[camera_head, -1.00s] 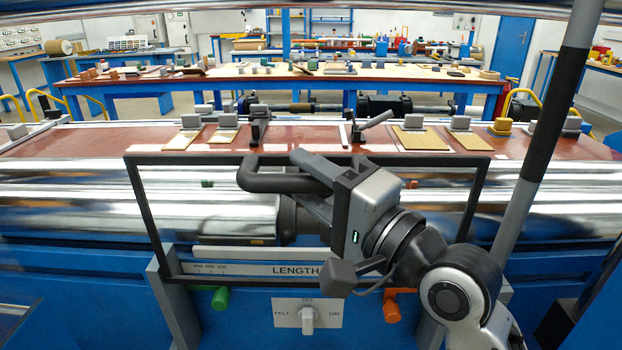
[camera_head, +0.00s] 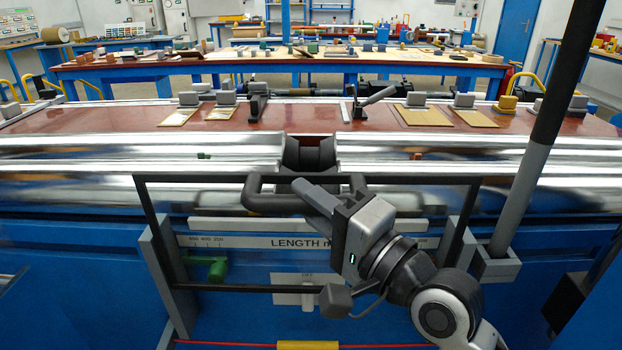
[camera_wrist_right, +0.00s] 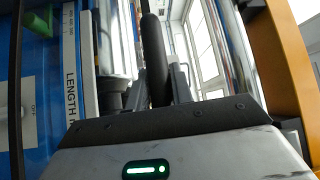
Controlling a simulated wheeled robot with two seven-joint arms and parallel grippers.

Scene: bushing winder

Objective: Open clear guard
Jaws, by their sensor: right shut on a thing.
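The clear guard (camera_head: 420,180) is a see-through panel in a black frame, standing in front of the shiny rollers in the head view. A thick black handle (camera_head: 268,205) runs along its top edge. My right gripper (camera_head: 308,190) is shut on this handle, with its arm coming from the lower right. In the right wrist view the dark handle bar (camera_wrist_right: 154,62) passes between the fingers (camera_wrist_right: 158,88). The gripper and wrist hide part of the guard's middle. My left gripper is not in view.
Behind the guard are metal rollers (camera_head: 100,150) and a red-brown bench top (camera_head: 300,120) with small blocks and plates. Grey posts (camera_head: 160,265) flank the guard. A green knob (camera_head: 217,270) and switch plate (camera_head: 293,281) are on the blue front. A grey-black pole (camera_head: 535,150) stands at right.

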